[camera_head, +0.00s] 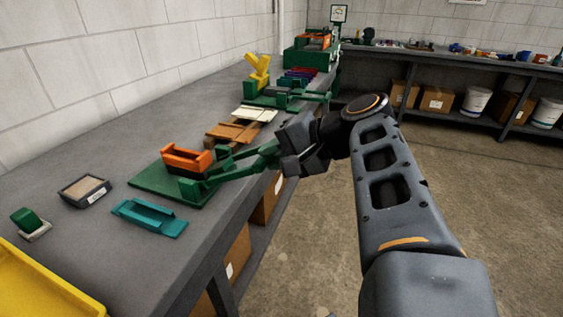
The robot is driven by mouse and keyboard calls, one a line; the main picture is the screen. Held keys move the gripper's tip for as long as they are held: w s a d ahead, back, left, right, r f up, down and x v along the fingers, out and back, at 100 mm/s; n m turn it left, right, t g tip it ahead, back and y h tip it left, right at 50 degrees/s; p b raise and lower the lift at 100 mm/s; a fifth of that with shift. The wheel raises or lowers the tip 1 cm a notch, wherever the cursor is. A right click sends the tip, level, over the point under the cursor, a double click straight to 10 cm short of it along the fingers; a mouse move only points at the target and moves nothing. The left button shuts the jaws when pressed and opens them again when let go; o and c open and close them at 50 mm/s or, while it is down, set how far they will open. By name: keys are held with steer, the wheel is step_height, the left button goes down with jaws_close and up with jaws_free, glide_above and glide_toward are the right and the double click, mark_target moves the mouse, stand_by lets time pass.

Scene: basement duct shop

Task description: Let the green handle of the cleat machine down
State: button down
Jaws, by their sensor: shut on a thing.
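The machine nearest my gripper has a flat green base (150,180) and an orange block (187,157) on top. I cannot tell from its look alone that it is the cleat machine. Its green handle (235,170) reaches out to the right, over the bench's front edge, and rises slightly toward its far end. My gripper (283,152) is shut on the outer end of this handle. The fingers and the dark wrist hide the handle's tip.
A teal tray-like part (150,217), a dark framed block (84,190) and a yellow bin (40,285) are on the near bench. Wooden pieces (233,132) and another green machine (270,98) with a yellow part stand farther back. The floor right of the bench is clear.

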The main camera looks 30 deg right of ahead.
step_height(320, 180, down, 10)
steer(key=s+d+t+y+b, duration=0.1)
steer(key=t+y+b, duration=0.1)
steer(key=b, duration=0.7)
steer(key=shift+s+b, duration=0.2)
steer(key=shift+b, duration=0.2)
steer(key=shift+f, duration=0.15)
steer(key=c, duration=1)
jaws_free()
steer(key=shift+w, duration=0.1)
